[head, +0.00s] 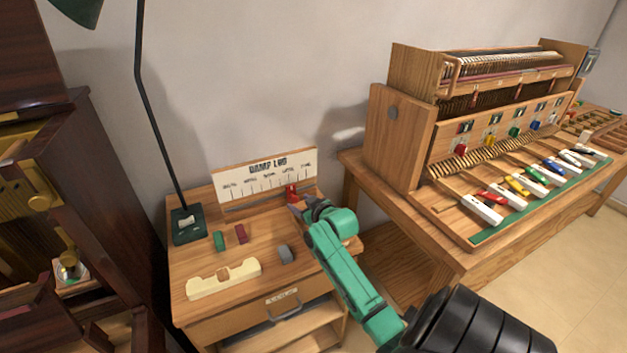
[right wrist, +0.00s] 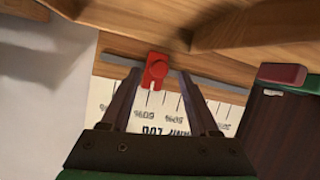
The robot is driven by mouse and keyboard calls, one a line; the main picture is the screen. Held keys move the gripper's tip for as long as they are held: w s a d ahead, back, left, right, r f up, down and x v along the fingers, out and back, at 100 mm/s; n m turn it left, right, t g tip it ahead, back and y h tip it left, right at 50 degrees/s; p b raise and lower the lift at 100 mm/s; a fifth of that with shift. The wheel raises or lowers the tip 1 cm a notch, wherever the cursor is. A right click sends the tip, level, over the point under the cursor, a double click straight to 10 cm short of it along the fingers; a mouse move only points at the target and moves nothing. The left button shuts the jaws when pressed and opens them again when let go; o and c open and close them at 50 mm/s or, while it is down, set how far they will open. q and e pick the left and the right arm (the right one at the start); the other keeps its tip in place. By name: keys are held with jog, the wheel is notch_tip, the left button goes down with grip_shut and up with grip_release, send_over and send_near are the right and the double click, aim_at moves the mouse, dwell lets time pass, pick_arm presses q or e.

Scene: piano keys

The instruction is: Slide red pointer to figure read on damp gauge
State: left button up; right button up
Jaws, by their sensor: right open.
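The DAMP LOG board (head: 267,180) stands at the back of the small wooden table, with a white printed percentage scale. The red pointer (head: 291,191) sits on the board's slot toward its right end. In the right wrist view the board appears upside down, and the red pointer (right wrist: 156,70) is on the slot (right wrist: 205,82). My right gripper (head: 299,204) is open at the pointer. Its two fingers stand on either side of the pointer with visible gaps; contact is not clear. The exact figure marked is too small to read. No damp gauge reading is legible. My left gripper is out of view.
The small table (head: 195,268) carries a lamp base (head: 187,225), a green block (head: 219,240), a dark red block (head: 241,233), a grey piece (head: 286,254) and a cream wooden piece (head: 224,279). A piano-key workbench (head: 400,215) stands close on the right. A dark cabinet (head: 110,190) is on the left.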

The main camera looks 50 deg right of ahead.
jog(key=v, duration=1.2)
jog(key=shift+s, duration=0.15)
